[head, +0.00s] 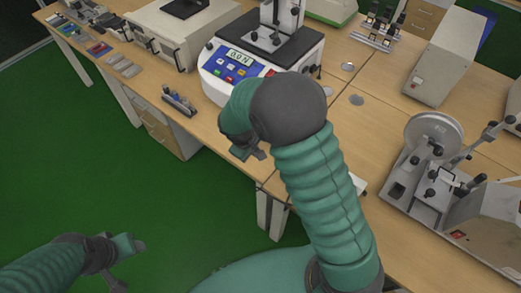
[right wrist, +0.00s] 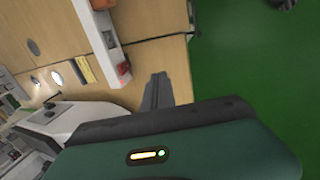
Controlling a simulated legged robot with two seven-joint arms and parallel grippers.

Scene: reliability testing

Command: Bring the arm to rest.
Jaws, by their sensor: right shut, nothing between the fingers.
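My right arm, green with a dark grey elbow (head: 288,108), reaches up and forward and bends over the front edge of the wooden bench (head: 232,137). My right gripper (head: 250,154) is partly hidden behind the forearm in the head view, by the bench edge. In the right wrist view its dark fingers (right wrist: 157,92) are together with nothing between them. My left gripper (head: 130,262) hangs low at the lower left, over the green floor and apart from the bench. Its fingers are too small and unclear to tell whether they are open.
A test instrument (head: 262,62) with a lit display stands just beyond the right forearm. A small rack (head: 178,100) sits near the bench edge. A machine with a round reel (head: 434,138) stands at the right. The green floor (head: 120,190) at the left is clear.

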